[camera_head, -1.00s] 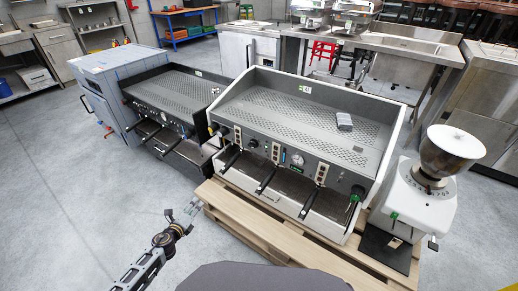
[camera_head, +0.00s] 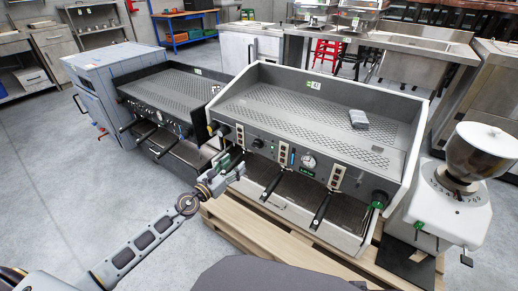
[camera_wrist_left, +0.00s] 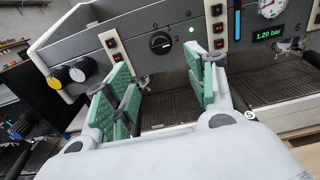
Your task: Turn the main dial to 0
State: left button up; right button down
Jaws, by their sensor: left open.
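The main dial (camera_wrist_left: 160,42) is a round black knob with a white mark, on the grey front panel of the espresso machine (camera_head: 315,120). A 0 is printed above it and a small green light sits to its right. It also shows small in the head view (camera_head: 257,143). My left gripper (camera_head: 230,167) is in front of the machine's left part, below the dial in the picture. In the left wrist view its green-padded fingers (camera_wrist_left: 162,88) are apart, with nothing between them. They do not appear to touch the dial. My right gripper is not in view.
Button strips (camera_wrist_left: 113,44) flank the dial. A pressure gauge (camera_head: 308,162) and a 1.20 bar display (camera_wrist_left: 269,34) are to the right. Black portafilter handles (camera_head: 322,210) stick out below. A grinder (camera_head: 450,195) stands at right.

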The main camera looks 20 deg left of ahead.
pick_arm(q)
jog(key=shift+r, duration=0.1)
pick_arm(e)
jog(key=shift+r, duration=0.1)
pick_arm(q)
jog(key=shift+w+d, duration=0.1)
jog(key=shift+w, duration=0.15)
jog(key=p, duration=0.1)
send_near(255, 146)
jog(key=shift+x, duration=4.3)
jog(key=shift+w+d, duration=0.15)
jog(key=shift+w, duration=0.3)
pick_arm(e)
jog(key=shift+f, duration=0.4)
